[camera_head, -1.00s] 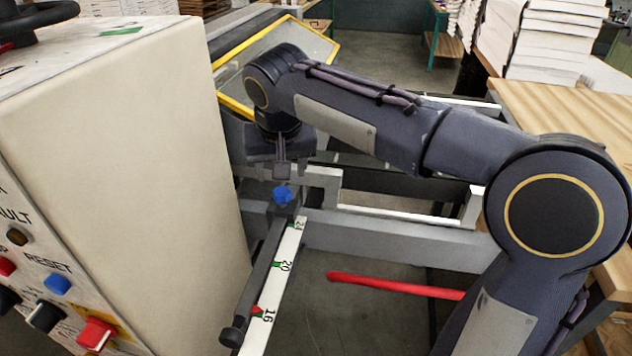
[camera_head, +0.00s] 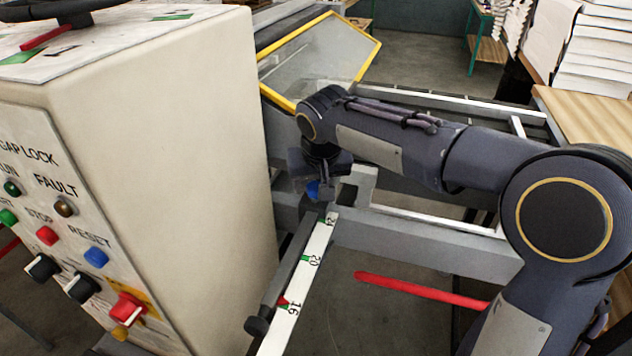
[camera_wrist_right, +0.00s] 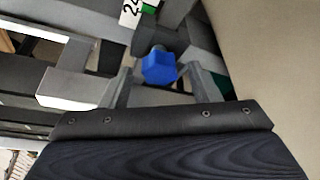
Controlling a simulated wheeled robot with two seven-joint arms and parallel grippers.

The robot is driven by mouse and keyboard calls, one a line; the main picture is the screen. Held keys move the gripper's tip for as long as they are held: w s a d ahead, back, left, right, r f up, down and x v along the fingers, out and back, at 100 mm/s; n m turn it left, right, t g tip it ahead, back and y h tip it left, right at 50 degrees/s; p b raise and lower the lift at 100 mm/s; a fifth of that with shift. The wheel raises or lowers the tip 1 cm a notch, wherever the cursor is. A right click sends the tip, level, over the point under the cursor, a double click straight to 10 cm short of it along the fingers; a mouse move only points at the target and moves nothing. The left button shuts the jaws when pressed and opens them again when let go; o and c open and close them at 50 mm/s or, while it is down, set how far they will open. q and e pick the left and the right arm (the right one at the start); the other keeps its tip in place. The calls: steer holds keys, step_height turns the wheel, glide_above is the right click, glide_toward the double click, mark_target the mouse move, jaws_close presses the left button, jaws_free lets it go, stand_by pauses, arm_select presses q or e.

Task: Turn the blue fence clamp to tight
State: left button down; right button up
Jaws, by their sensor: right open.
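The blue fence clamp (camera_head: 312,191) is a small faceted knob at the far end of the fence rail, by the top of the scale. In the right wrist view the blue clamp (camera_wrist_right: 160,67) sits between the two grey fingers of my right gripper (camera_wrist_right: 163,76). The fingers are open, with a gap on both sides of the knob. In the head view my right gripper (camera_head: 322,187) points down at the clamp and partly covers it. My left gripper is not in view.
A white scale strip (camera_head: 308,268) with green and red marks runs beside the dark fence rail (camera_head: 287,272). A cream control cabinet (camera_head: 170,130) with buttons stands close on the left. A red bar (camera_head: 420,288) lies to the right. A yellow-framed guard (camera_head: 320,60) is behind.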

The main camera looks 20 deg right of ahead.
steer(key=c, duration=1)
steer(key=shift+m+h, duration=0.3)
steer(key=shift+m, duration=0.5)
steer(key=o, duration=1)
steer(key=shift+a+r, duration=0.1)
steer(key=shift+r, duration=0.05)
steer(key=v, duration=0.7)
steer(key=shift+r+p, duration=0.3)
steer(key=shift+p, duration=0.1)
steer(key=shift+s, duration=0.15)
